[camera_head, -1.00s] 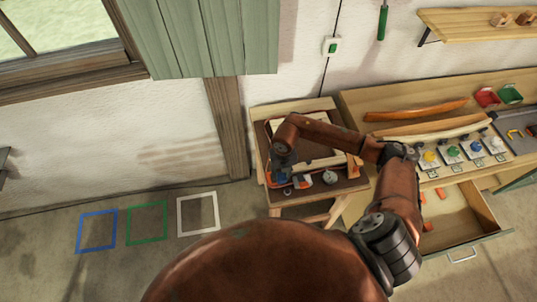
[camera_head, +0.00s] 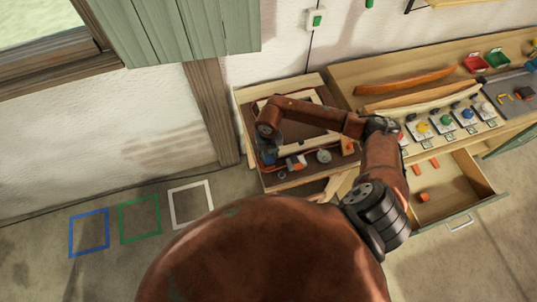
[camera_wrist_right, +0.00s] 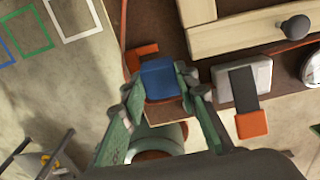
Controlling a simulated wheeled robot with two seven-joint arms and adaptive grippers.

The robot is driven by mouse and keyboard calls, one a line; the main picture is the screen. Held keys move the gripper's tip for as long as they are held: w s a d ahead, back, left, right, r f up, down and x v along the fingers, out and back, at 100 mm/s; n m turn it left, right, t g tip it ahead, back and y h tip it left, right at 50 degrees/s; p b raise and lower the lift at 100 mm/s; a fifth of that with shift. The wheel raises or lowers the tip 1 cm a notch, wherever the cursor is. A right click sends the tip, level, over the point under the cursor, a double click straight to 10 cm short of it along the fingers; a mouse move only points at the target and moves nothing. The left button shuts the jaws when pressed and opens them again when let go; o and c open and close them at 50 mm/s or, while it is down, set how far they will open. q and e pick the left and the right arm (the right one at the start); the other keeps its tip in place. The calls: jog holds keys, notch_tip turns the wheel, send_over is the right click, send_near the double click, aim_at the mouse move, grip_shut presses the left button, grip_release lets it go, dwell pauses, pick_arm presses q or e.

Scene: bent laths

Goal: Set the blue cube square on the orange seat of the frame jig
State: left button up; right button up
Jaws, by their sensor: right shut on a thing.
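My right gripper (camera_wrist_right: 160,92) has its green fingers on either side of the blue cube (camera_wrist_right: 158,82) and is shut on it. In the head view the wrist of my right arm covers the cube at the left part of the board. An orange L-shaped edge (camera_wrist_right: 138,56) shows just beyond the cube in the wrist view, likely part of the seat. The cube hides the rest, so I cannot tell whether it touches the seat. The frame jig's pale wooden bars (camera_wrist_right: 240,35) lie beyond, on the brown board (camera_head: 345,165). My left gripper is not in view.
A grey block with a dark strap and orange end (camera_wrist_right: 245,90) sits right of the gripper. A round dial (camera_head: 323,156) lies further right. The bench (camera_head: 345,80) carries bent laths (camera_head: 410,80) and several coloured knobs. An open drawer (camera_head: 470,190) juts out below.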

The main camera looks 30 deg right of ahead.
jog(key=shift+w+f, duration=0.1)
jog(key=shift+f, duration=0.2)
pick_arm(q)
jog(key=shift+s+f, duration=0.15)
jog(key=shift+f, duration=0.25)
pick_arm(e)
jog(key=shift+f, duration=0.2)
pick_arm(q)
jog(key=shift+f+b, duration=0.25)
jog(key=shift+b, duration=0.2)
pick_arm(e)
jog(key=shift+f, duration=0.35)
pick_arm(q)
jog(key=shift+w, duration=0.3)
pick_arm(e)
jog(key=o, duration=1.2)
jog(key=shift+o, duration=0.2)
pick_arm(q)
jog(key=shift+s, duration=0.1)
pick_arm(e)
jog(key=shift+r, duration=0.3)
notch_tip(320, 180, up, 11)
jog(key=shift+r, duration=0.2)
